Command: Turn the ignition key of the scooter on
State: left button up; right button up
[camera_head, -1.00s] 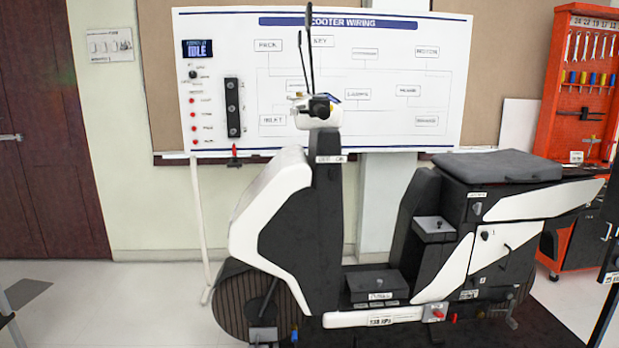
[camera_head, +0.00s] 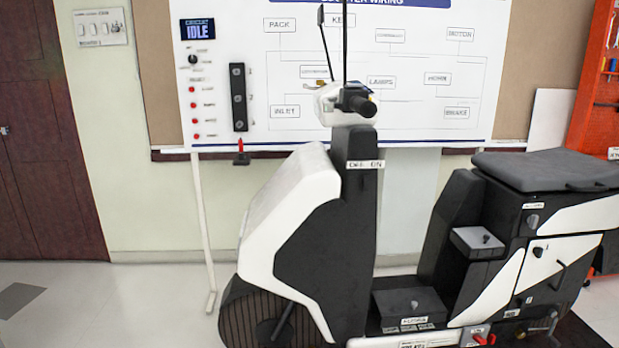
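The scooter (camera_head: 345,240) stands side-on in the middle of the head view, black and white, with its front wheel to the left. Its handlebar (camera_head: 350,100) is at the top of the front column. A white label reading "OFF ON" (camera_head: 365,164) is on the column below the handlebar. The ignition key itself cannot be made out there. Neither of my grippers is in view.
A wiring board (camera_head: 390,60) with an "IDLE" display (camera_head: 197,30) and red buttons stands behind the scooter. An orange tool rack (camera_head: 595,90) is at the right edge. The floor (camera_head: 120,300) left of the scooter is mostly clear.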

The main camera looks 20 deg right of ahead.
aim_at(365, 181)
jog(key=z, duration=0.3)
jog(key=i, duration=0.95)
jog(key=z, duration=0.65)
